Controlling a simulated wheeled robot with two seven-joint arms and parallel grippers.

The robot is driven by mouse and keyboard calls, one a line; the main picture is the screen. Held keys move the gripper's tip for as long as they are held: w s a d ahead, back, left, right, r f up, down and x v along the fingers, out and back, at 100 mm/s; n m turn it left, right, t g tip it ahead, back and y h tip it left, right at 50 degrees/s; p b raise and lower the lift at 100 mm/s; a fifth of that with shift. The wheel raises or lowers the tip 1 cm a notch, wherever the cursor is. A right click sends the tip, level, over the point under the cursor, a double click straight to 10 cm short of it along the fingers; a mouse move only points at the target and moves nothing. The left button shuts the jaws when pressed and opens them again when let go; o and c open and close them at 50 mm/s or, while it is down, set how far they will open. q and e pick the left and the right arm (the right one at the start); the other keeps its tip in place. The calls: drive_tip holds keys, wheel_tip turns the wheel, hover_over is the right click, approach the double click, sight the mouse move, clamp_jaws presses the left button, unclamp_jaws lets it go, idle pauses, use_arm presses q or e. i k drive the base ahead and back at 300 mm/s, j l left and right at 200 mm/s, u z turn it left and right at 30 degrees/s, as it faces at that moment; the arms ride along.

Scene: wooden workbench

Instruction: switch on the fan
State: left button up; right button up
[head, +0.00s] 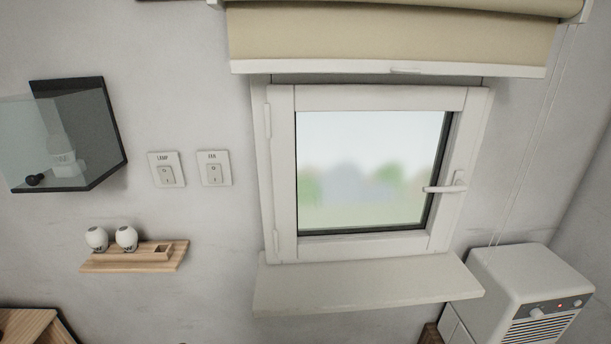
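A white wall switch labelled FAN (213,168) is on the grey wall, just left of the window. A similar switch labelled LAMP (166,169) is to its left. Both have a small rocker in a square plate; which way each rocker is pressed is too small to tell. I do not see a fan that I can name for sure. Neither of my grippers is in view.
A shut window (370,170) with a handle has a sill (370,287) below and a beige blind (390,38) above. A dark glass-fronted cabinet (100,130) and a wooden shelf (170,262) with two white shakers are left. A white appliance (535,270) with a red light stands right.

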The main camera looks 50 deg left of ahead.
sight(214, 170)
drive_tip(key=u, duration=1.05)
